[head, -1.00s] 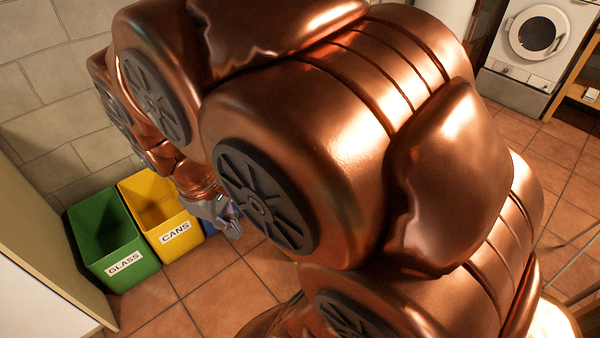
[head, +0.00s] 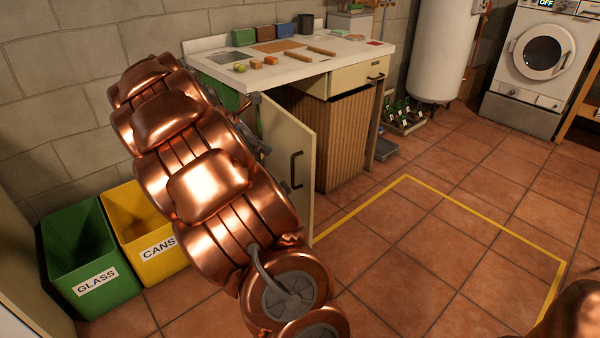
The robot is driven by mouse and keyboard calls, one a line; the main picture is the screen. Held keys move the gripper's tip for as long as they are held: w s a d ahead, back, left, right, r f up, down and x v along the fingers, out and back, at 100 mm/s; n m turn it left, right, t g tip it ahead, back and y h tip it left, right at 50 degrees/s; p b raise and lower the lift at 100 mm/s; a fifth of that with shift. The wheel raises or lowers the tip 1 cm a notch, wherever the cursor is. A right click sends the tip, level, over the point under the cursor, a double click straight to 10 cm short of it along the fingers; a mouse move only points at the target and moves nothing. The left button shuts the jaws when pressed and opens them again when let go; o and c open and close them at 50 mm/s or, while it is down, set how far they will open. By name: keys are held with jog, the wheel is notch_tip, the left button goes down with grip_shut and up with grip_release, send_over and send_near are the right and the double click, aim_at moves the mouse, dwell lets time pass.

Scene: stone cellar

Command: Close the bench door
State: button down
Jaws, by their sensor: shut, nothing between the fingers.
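The bench (head: 225,73) stands against the wall in the head view, with a pale top and a wood-slatted front section. Its cream door (head: 283,140) stands open, swung out from the front toward me. A dark bar handle (head: 296,170) is on the door's visible face, near its free edge. My gripper (head: 256,98) is partly visible as grey parts beyond my copper arm, by the door's upper left corner. It is shut and holds nothing. Whether it touches the door cannot be told. My arm hides the door's lower left part.
A green GLASS bin (head: 120,298) and a yellow CANS bin (head: 122,218) stand at left. A white boiler (head: 447,45), a crate of bottles (head: 405,117) and a washing machine (head: 540,50) are at the back right. The tiled floor inside the yellow line (head: 480,222) is clear.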

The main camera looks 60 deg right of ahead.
jog(key=d+f, duration=0.1)
jog(key=b, duration=0.4)
send_near(308, 162)
jog(key=x, duration=0.5)
jog(key=shift+w+a+f, duration=0.1)
jog(key=shift+a+f, duration=0.1)
jog(key=shift+f, duration=0.4)
jog(key=shift+s+d+r, duration=0.1)
jog(key=shift+s+d, duration=0.2)
jog(key=shift+d, duration=0.25)
jog(key=shift+n, duration=0.3)
